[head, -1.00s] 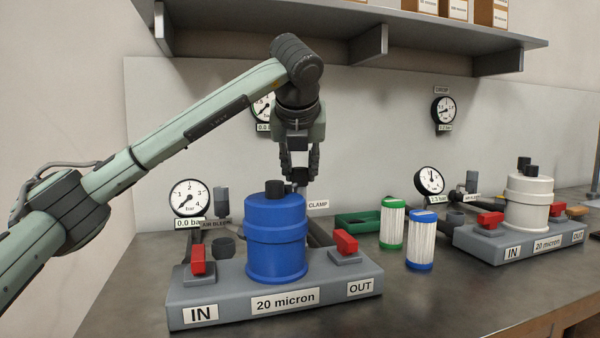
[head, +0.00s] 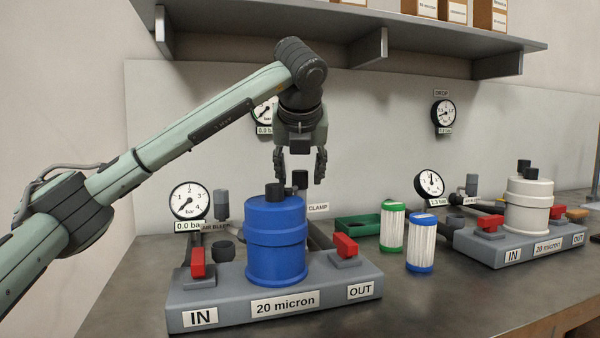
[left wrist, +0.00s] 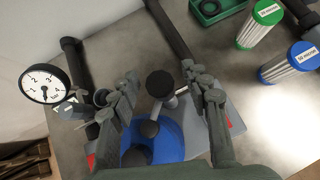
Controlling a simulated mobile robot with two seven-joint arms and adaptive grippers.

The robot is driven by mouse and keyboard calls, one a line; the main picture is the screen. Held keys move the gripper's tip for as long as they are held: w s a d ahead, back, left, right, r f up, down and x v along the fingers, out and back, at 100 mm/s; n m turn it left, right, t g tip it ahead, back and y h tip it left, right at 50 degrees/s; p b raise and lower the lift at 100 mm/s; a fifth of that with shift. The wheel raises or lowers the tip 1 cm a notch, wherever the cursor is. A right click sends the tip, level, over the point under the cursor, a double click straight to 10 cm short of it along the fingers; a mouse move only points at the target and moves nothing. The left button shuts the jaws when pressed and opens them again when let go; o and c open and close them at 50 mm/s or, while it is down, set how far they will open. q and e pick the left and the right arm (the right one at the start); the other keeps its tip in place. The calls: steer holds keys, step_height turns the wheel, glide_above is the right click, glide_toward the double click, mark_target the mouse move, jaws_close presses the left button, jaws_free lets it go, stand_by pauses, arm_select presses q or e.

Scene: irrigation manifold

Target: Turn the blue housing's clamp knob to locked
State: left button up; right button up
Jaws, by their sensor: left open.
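The blue housing (head: 276,240) stands upright on a grey base labelled IN, 20 micron and OUT. Its black clamp knob (head: 300,178) is behind the lid, near the CLAMP label (head: 318,207). In the left wrist view the round clamp knob (left wrist: 160,83) sits on a pale grey stem. My left gripper (head: 300,175) points down over it, open, with one finger on each side and gaps between fingers and knob. I cannot read the knob's locked or unlocked position. My right gripper is not in view.
Red valve handles (head: 197,262) flank the housing. Small black caps (head: 275,190) sit on its lid. A gauge (head: 189,200) reads 0.0 bar at left. Green and blue cartridges (head: 421,240) and a white housing (head: 527,205) stand to the right. A shelf (head: 450,35) overhangs the back.

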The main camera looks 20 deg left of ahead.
arm_select(q)
steer(key=shift+r, duration=0.1)
steer(key=v, duration=1.2)
steer(key=shift+s, duration=0.1)
